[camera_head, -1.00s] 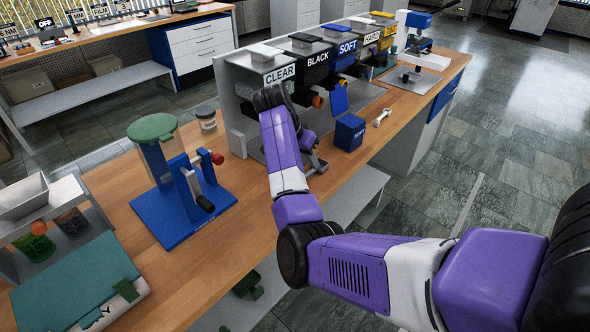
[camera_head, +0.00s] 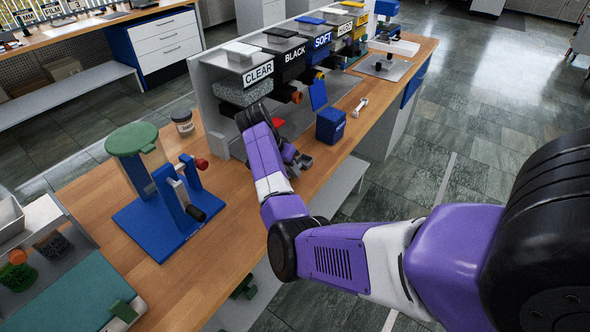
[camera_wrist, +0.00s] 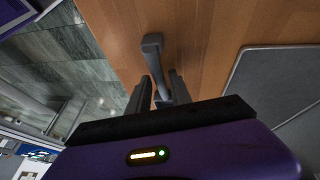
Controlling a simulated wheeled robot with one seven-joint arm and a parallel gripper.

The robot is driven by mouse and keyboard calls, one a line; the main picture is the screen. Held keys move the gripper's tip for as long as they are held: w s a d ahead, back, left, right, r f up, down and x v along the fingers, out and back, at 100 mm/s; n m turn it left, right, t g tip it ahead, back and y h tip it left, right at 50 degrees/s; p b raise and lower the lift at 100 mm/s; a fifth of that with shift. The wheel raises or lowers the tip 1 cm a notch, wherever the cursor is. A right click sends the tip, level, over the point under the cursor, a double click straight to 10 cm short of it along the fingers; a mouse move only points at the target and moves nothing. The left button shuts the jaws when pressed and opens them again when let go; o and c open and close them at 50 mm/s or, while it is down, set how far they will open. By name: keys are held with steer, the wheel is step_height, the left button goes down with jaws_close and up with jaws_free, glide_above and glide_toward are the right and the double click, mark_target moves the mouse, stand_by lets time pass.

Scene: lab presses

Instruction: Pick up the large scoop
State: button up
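A grey tool with a blocky end and a thin shaft, which looks like the large scoop (camera_wrist: 152,43), lies on the wooden bench in the wrist view. Its shaft runs down between the two fingers of my gripper (camera_wrist: 160,84). The fingers stand apart, with a gap visible beside the shaft, so I see no firm hold. The lower end of the tool is hidden behind the gripper body. In the head view my gripper (camera_head: 298,162) is low over the bench's front edge, in front of the dispensers; the tool cannot be made out there.
A blue box (camera_head: 330,125) and a small white double-ended tool (camera_head: 360,107) are right of my gripper. A row of labelled dispensers (camera_head: 258,73) stands behind it. Bare wood lies between.

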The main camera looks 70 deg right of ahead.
steer(key=shift+d+f, duration=0.1)
steer(key=shift+f, duration=0.05)
jaws_close()
